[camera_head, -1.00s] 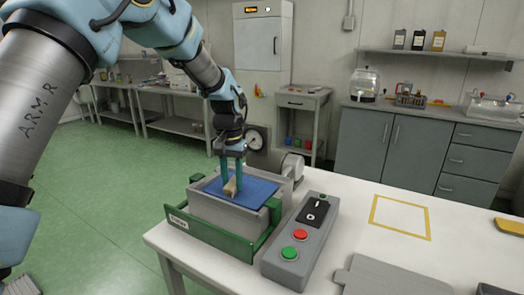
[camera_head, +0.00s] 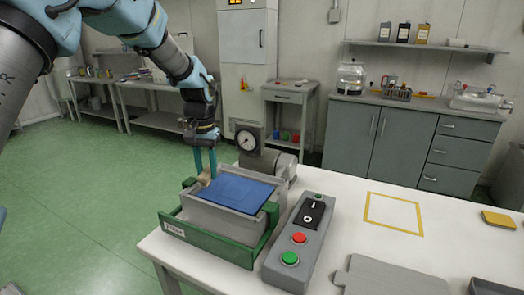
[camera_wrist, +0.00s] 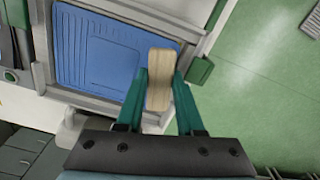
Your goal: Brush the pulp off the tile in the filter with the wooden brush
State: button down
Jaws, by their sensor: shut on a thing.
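The blue grooved tile (camera_head: 238,192) lies in the open top of the grey filter box (camera_head: 222,221), which sits in a green frame labelled "Filter". My gripper (camera_head: 206,172) points down at the filter's far left edge, with its two green fingers shut on the wooden brush (camera_head: 203,179). In the wrist view the pale brush (camera_wrist: 163,70) sits between the fingers, over the tile's edge and the grey rim. The tile (camera_wrist: 97,48) looks plain blue there, and I make out no pulp on its visible part. The brush's underside is hidden.
A grey control box (camera_head: 301,238) with red and green buttons stands right of the filter. A pressure gauge (camera_head: 247,139) and grey pipe stand behind it. A yellow square outline (camera_head: 393,214) on the white table is empty. A yellow sponge-like block (camera_head: 500,222) lies far right.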

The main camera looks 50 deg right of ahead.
jog(key=shift+r+p, duration=1.5)
jog(key=shift+r, duration=1)
